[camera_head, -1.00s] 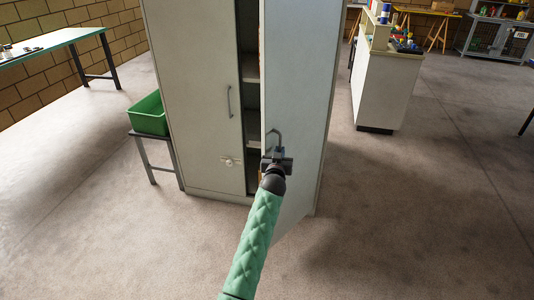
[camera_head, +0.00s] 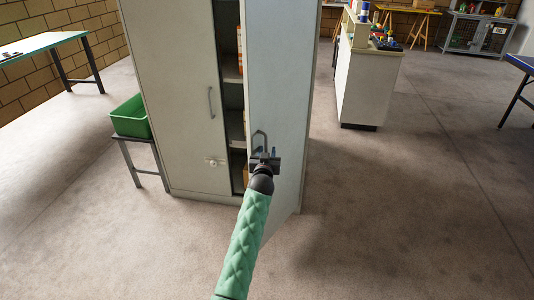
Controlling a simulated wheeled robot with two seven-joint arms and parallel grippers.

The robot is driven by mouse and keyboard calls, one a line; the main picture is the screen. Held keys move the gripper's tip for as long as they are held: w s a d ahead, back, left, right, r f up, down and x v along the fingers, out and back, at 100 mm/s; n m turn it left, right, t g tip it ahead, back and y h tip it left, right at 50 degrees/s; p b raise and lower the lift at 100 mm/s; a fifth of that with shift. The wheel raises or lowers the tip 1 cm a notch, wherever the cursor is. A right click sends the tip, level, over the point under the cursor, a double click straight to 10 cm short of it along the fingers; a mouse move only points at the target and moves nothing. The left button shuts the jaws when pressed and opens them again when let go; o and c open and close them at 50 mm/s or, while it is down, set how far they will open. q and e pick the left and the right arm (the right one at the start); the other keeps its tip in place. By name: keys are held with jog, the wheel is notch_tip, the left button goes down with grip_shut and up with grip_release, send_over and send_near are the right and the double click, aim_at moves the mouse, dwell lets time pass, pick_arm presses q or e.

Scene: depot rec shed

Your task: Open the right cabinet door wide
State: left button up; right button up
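The grey metal cabinet (camera_head: 170,85) stands in the middle left. Its right door (camera_head: 283,95) is partly open, swung out toward me, with a dark gap and shelves showing beside it. The left door (camera_head: 180,120) is closed.
A green bin (camera_head: 130,118) sits on a low stand (camera_head: 135,165) left of the cabinet. A table (camera_head: 45,43) stands at the far left. A white counter (camera_head: 365,85) is behind to the right. The floor right of the door is clear.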

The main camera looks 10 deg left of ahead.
pick_arm(q)
jog(key=shift+s+a, duration=0.1)
jog(key=shift+a, duration=0.05)
pick_arm(e)
jog(key=shift+s, duration=0.2)
